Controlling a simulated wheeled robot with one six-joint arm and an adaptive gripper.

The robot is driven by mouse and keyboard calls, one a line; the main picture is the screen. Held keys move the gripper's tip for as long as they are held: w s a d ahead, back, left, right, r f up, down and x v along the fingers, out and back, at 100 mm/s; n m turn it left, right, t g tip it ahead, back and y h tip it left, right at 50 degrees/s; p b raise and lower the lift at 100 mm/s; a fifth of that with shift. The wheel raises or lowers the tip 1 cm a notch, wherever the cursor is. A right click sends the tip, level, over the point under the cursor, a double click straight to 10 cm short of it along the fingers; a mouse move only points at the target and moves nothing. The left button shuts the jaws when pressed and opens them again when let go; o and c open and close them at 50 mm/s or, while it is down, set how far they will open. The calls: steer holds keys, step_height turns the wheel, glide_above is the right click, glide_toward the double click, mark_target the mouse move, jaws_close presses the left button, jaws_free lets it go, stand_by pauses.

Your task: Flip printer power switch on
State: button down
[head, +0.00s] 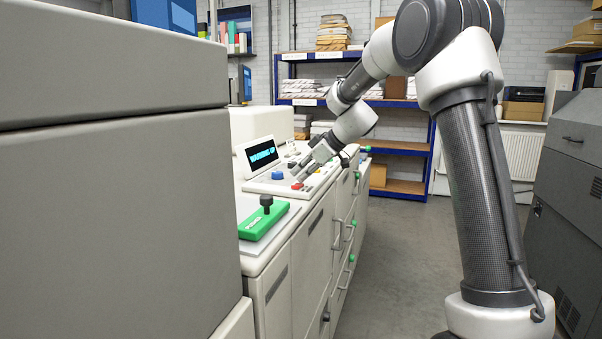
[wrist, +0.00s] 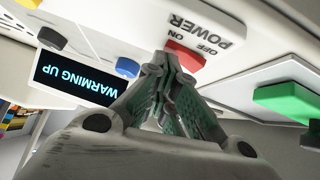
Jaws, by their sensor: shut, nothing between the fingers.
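The printer (head: 295,235) is a long cream machine with a sloped control panel. Its red power switch (wrist: 187,55) is beside the printed words ON, OFF and POWER in the wrist view, which appear upside down. The red switch also shows in the head view (head: 297,186). My gripper (wrist: 168,60) is shut and empty. Its fingertips are right at the switch and overlap its edge in the wrist view; I cannot tell whether they touch it. The display (wrist: 75,82) is lit and reads WARMING UP; it also shows in the head view (head: 262,155).
A blue button (wrist: 127,67) and a dark knob (wrist: 51,38) are near the display. A green part (head: 262,222) with a black knob lies on the nearer machine top. A large grey cabinet (head: 115,190) blocks the left foreground. The floor aisle (head: 400,240) is clear.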

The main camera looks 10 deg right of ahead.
mark_target(303, 187)
steer(key=shift+s+f, duration=0.1)
steer(key=shift+s+a, duration=0.4)
steer(key=shift+s, duration=0.15)
steer(key=shift+r, duration=0.2)
steer(key=shift+r, duration=0.3)
steer(key=r, duration=0.2)
steer(key=d+r, duration=0.1)
steer(key=r, duration=0.1)
steer(key=shift+w+r, duration=0.1)
steer(key=w+v, duration=0.1)
steer(key=v, duration=0.7)
steer(key=shift+s+d+r, duration=0.15)
steer(key=shift+d+r, duration=0.2)
steer(key=shift+d, duration=0.25)
